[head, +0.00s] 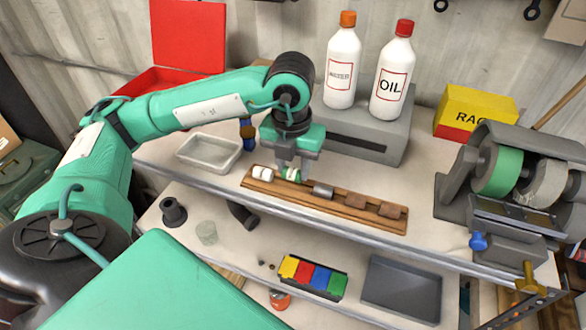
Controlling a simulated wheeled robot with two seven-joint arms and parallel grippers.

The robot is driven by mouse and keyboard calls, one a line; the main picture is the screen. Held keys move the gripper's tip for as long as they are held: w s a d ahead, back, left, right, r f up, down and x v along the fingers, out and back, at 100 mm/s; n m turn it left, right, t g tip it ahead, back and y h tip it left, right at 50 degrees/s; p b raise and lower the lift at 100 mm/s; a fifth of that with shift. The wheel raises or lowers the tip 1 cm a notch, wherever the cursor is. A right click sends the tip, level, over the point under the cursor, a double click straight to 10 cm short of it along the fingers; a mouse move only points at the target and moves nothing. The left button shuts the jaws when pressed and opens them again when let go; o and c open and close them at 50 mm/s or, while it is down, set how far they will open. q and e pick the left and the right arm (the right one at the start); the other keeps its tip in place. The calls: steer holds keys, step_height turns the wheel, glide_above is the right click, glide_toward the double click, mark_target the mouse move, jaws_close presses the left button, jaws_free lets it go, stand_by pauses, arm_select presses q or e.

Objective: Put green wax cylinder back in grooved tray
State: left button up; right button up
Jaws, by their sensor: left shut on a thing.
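The grooved tray (334,207) is a long wooden piece lying on the upper shelf, holding a row of small cylinders. My right gripper is not in view.
Behind are a grey box (365,135) with two white bottles, and a yellow rag box (474,112). A bench grinder (515,190) stands at right. The lower shelf holds coloured blocks (312,277) and a grey tray (401,289).

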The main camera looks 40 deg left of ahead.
arm_select(q)
steer(key=shift+f, duration=1.1)
steer(key=shift+f, duration=0.1)
steer(key=shift+f, duration=0.15)
steer(key=o, duration=1)
steer(key=shift+c, duration=0.2)
